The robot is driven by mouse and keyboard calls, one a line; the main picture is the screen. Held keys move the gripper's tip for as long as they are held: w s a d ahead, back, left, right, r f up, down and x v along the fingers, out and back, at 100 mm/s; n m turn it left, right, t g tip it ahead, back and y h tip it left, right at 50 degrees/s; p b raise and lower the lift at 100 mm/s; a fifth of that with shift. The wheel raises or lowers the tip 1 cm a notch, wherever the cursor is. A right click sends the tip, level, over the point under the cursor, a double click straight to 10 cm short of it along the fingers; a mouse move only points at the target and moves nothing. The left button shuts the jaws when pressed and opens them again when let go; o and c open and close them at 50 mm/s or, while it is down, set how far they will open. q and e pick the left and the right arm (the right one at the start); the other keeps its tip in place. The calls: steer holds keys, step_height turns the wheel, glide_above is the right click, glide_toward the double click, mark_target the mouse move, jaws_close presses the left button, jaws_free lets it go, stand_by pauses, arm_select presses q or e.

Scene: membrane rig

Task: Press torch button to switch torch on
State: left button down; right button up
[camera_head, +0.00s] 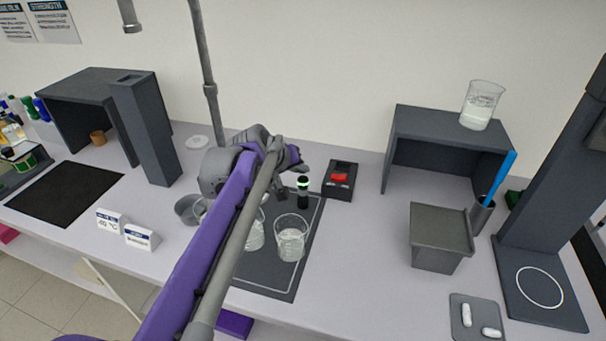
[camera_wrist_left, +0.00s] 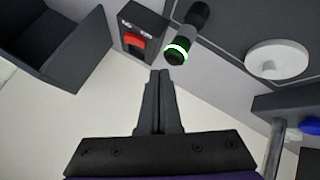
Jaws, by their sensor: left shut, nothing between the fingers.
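The torch (camera_head: 303,192) is a short black cylinder with a glowing green ring near its top. It stands on the dark mat at the back right corner, and it also shows in the left wrist view (camera_wrist_left: 194,22). My left gripper (camera_head: 304,168) is shut and empty. In the head view it is just behind and above the torch. In the left wrist view its closed fingertips (camera_wrist_left: 160,73) point towards the gap between the torch and the switch box, apart from both. I cannot make out a separate button on the torch. My right gripper is not in view.
A black box with a red switch (camera_head: 340,180) stands close right of the torch. Glass beakers (camera_head: 291,240) stand on the dark mat (camera_head: 262,283) in front. A grey shelf (camera_head: 445,150) and a grey bin (camera_head: 440,240) are to the right.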

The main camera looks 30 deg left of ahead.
mark_target(301, 181)
arm_select(q)
steer(key=shift+r, duration=0.35)
step_height(301, 181, up, 6)
steer(key=p, duration=0.4)
steer(key=shift+p, duration=0.35)
